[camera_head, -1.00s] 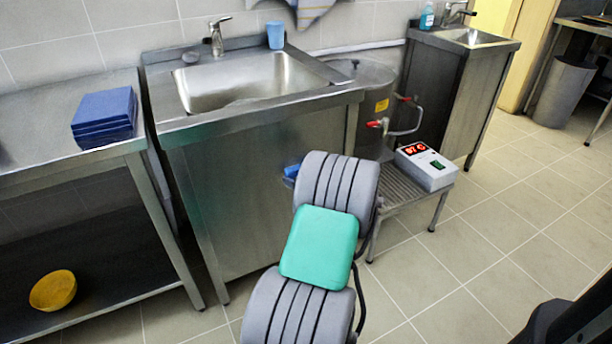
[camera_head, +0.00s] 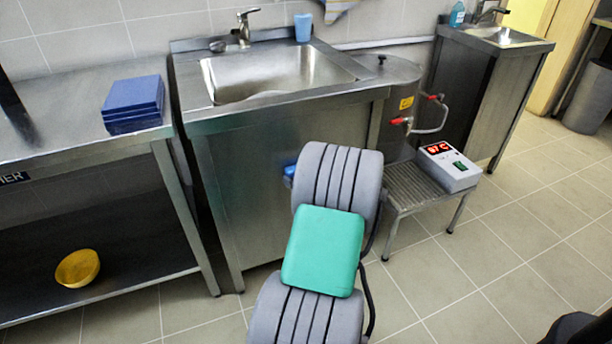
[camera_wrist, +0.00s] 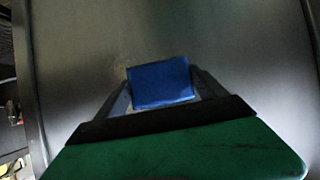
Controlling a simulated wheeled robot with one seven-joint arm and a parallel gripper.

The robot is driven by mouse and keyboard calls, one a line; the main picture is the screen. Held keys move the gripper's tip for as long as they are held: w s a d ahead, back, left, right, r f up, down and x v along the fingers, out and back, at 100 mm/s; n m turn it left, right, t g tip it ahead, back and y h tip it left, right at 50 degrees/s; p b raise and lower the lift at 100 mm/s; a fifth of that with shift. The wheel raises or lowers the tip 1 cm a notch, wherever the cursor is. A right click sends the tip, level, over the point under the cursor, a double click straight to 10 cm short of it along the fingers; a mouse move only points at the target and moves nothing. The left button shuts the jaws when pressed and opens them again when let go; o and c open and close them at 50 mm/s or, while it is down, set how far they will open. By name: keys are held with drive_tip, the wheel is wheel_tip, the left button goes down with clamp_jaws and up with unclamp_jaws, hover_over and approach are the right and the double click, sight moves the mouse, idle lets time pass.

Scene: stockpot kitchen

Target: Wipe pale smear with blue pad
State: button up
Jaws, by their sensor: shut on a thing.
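The blue pad (camera_wrist: 160,83) is between the two fingers of my gripper (camera_wrist: 163,88), which is shut on it. In the wrist view the pad is in front of a grey steel panel; I cannot tell whether it touches. A faint pale speckled patch, likely the pale smear (camera_wrist: 124,70), shows on the panel just beyond the pad's upper left corner, partly hidden by the pad and finger. In the head view a small bit of the blue pad (camera_head: 290,170) shows beside my arm, before the front of the sink cabinet (camera_head: 245,180). My arm hides the gripper there.
A steel table (camera_head: 60,100) with a blue stack (camera_head: 133,104) stands left; a yellow bowl (camera_head: 78,268) is on its lower shelf. A steel boiler (camera_head: 400,72) with red-handled taps and a low stand (camera_head: 410,187) bearing a display box (camera_head: 449,167) are right.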

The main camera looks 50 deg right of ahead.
drive_tip(key=s+d+r+b, duration=0.2)
drive_tip(key=s+d+b, duration=0.2)
drive_tip(key=d, duration=0.6)
drive_tip(key=shift+s+d+r, duration=0.15)
drive_tip(key=shift+s+d, duration=0.1)
drive_tip(key=shift+s, duration=0.75)
drive_tip(key=s+a, duration=0.3)
drive_tip(key=s, duration=0.2)
idle(0.3)
drive_tip(key=shift+a, duration=0.1)
drive_tip(key=shift+s+a+b, duration=0.15)
drive_tip(key=shift+s+a, duration=0.25)
drive_tip(key=shift+s, duration=0.3)
drive_tip(key=shift+s+a+b, duration=0.15)
drive_tip(key=shift+s+a, duration=0.2)
drive_tip(key=shift+s, duration=0.3)
